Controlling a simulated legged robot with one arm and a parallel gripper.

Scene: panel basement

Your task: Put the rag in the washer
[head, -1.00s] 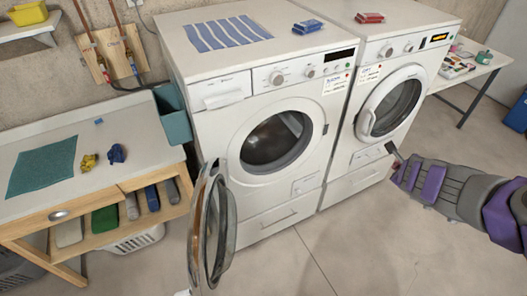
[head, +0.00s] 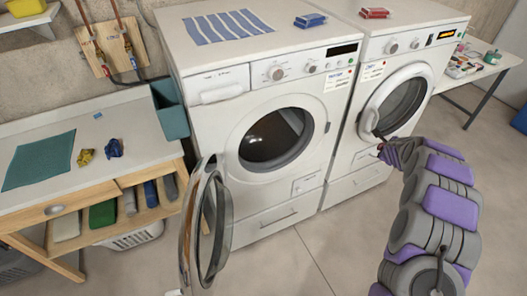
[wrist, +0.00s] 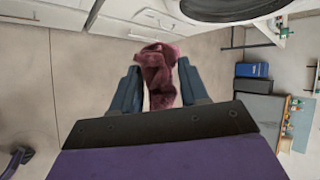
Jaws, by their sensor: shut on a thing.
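My gripper (wrist: 160,90) is shut on a crumpled dark red rag (wrist: 158,62) in the wrist view; the rag hangs between the fingers. In the head view, the end of my arm is in front of the right machine (head: 362,160), and I cannot make out the rag there. The left white front-loading machine (head: 215,128) has its round door (head: 207,232) swung open to the left. Its dark drum opening (head: 272,138) is exposed. The right machine's round door (head: 375,118) is shut. Both carry small labels too blurred to read.
A wooden table (head: 125,165) with a teal cloth (head: 38,160) and crumpled yellow (head: 85,157) and blue (head: 113,148) pieces stands left. A striped cloth (head: 228,25) lies on the left machine. A cluttered side table (head: 498,62) stands right. The front floor is clear.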

